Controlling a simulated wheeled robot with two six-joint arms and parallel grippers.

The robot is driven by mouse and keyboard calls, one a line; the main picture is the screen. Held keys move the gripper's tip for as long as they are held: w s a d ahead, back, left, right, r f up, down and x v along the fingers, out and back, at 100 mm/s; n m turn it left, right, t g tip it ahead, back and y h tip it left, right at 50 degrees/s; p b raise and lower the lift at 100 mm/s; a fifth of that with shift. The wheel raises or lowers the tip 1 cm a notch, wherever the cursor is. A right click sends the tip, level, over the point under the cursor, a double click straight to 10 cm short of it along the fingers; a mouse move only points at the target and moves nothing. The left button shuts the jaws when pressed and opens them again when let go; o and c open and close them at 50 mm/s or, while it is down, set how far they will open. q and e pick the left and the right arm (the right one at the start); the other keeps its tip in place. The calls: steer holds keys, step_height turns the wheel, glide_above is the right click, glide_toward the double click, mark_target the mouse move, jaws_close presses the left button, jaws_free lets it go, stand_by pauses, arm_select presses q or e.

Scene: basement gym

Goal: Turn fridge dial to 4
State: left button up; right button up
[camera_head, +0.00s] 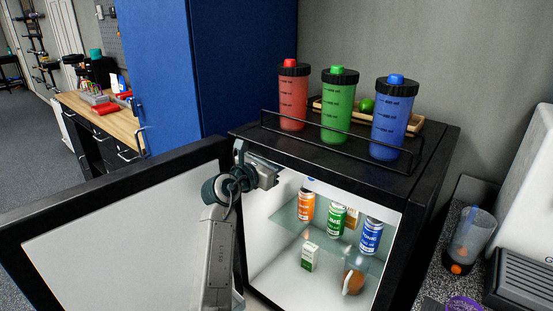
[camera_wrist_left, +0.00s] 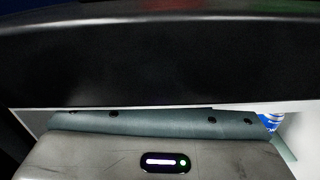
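The small black fridge (camera_head: 425,190) stands open, with its lit white interior facing me. Its door (camera_head: 110,240) is swung out to the left. I cannot make out a dial or its numbers in either view. My left gripper (camera_head: 270,177) is at the upper left of the fridge opening, just below the top edge. In the left wrist view the fridge's black top front edge (camera_wrist_left: 160,60) fills the upper part. The fingertips are hidden there. My right gripper is not in view.
Inside, orange, green and blue cans (camera_head: 371,236) stand on a glass shelf, with a small carton (camera_head: 310,257) below. Red, green and blue shaker bottles (camera_head: 338,105) stand on top behind a low rail. A tall blue cabinet (camera_head: 215,65) stands behind. A counter is at right.

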arm_select(q)
steer(key=shift+o, duration=0.8)
steer(key=b+v, duration=0.1)
steer(key=v, duration=0.9)
steer(key=shift+s+a, duration=0.25)
steer(key=shift+s, duration=0.05)
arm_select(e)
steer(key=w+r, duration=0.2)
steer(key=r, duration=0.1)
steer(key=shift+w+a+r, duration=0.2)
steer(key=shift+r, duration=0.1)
